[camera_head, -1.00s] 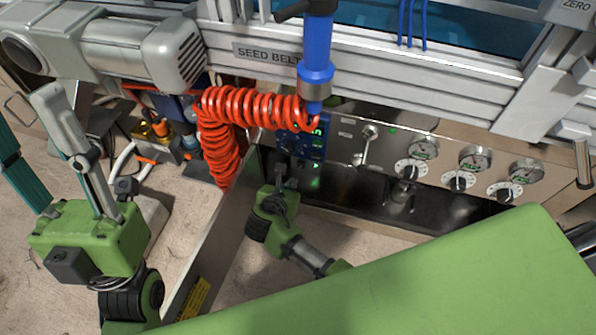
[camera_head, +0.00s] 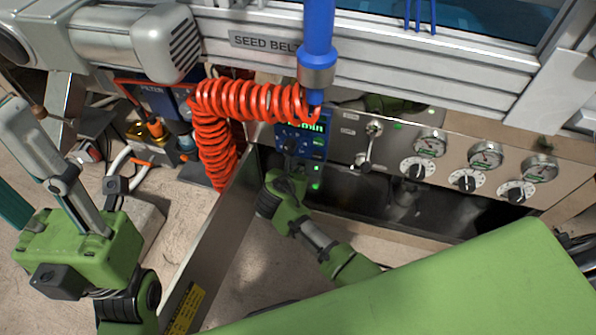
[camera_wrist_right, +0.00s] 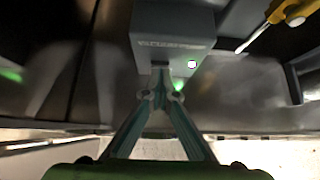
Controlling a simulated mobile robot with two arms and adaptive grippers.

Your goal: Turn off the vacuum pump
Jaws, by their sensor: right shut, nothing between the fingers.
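I cannot pick out the vacuum pump for certain. A blue control panel (camera_head: 312,143) with green digits and a dark knob sits at the left of the metal front. My right gripper (camera_head: 290,168) is just below this panel, its fingertips mostly hidden. In the right wrist view its fingers (camera_wrist_right: 159,78) are shut and empty, their tips at the lower edge of a grey box (camera_wrist_right: 172,25). Contact cannot be told. A small pale light (camera_wrist_right: 191,64) and a green glow show beside the tips. My left gripper's body (camera_head: 85,250) is at the left; its finger state is unclear.
A red coiled hose (camera_head: 215,130) hangs left of the panel. A blue vertical tube (camera_head: 318,35) comes down above it. Gauges and dials (camera_head: 467,180) line the front at right. A metal side plate (camera_head: 215,245) stands left of my right arm. The wrist view shows a yellow-handled tool (camera_wrist_right: 292,12).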

